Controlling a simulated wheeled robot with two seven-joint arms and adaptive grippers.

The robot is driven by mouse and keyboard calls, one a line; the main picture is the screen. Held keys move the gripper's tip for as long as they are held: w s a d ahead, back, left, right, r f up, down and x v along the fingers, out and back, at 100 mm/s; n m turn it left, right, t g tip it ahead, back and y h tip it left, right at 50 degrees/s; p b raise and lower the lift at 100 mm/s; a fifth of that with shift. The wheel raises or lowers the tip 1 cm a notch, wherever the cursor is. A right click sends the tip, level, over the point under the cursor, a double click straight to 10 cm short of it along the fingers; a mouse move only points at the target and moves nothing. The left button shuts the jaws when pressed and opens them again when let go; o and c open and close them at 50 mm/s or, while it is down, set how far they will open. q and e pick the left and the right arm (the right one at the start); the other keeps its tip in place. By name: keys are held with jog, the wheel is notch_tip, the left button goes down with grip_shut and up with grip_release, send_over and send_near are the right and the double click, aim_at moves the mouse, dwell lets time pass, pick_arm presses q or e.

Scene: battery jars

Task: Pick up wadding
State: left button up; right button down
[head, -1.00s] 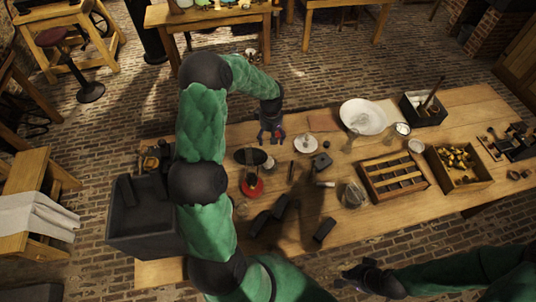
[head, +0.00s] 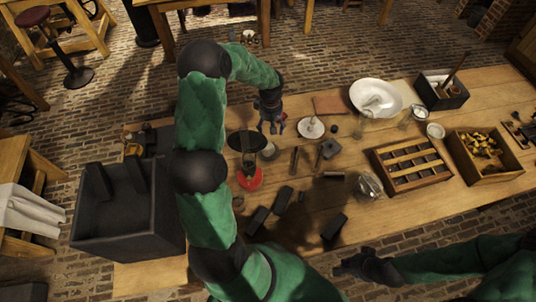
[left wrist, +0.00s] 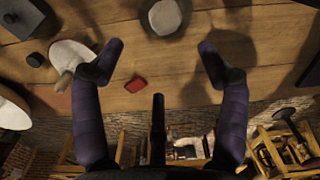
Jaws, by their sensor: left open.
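I cannot pick out the wadding for certain. The white bowl (head: 396,88) at the back of the table holds something pale, too small to identify. My left gripper (head: 271,126) is open and empty above the far side of the table, left of a small white dish (head: 311,128). In the left wrist view its two fingers (left wrist: 154,68) stand wide apart. A small red piece (left wrist: 135,84) shows between them, and the white dish (left wrist: 72,52) lies beside the left finger. My right gripper (head: 352,266) is off the table's front edge; its jaws are unclear.
A black bin (head: 128,222) stands at the left. A red-based round item (head: 250,180), dark blocks (head: 335,226) and a glass jar (head: 367,185) lie mid-table. A slotted wooden crate (head: 412,163), a box of brass parts (head: 486,154) and a dark tool box (head: 441,92) are at right.

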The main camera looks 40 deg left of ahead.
pick_arm(q)
jog(key=b, duration=0.3)
send_over(269, 146)
jog(key=f, duration=0.4)
jog(key=shift+w+f, duration=0.3)
jog(key=shift+w, duration=0.05)
notch_tip(269, 146, down, 6)
jog(key=shift+r+b, duration=0.1)
jog(key=shift+b, duration=0.25)
jog(key=f, duration=0.5)
jog(key=shift+s, duration=0.4)
jog(key=c, duration=0.9)
pick_arm(e)
notch_tip(269, 146, down, 6)
jog(key=shift+r, duration=0.15)
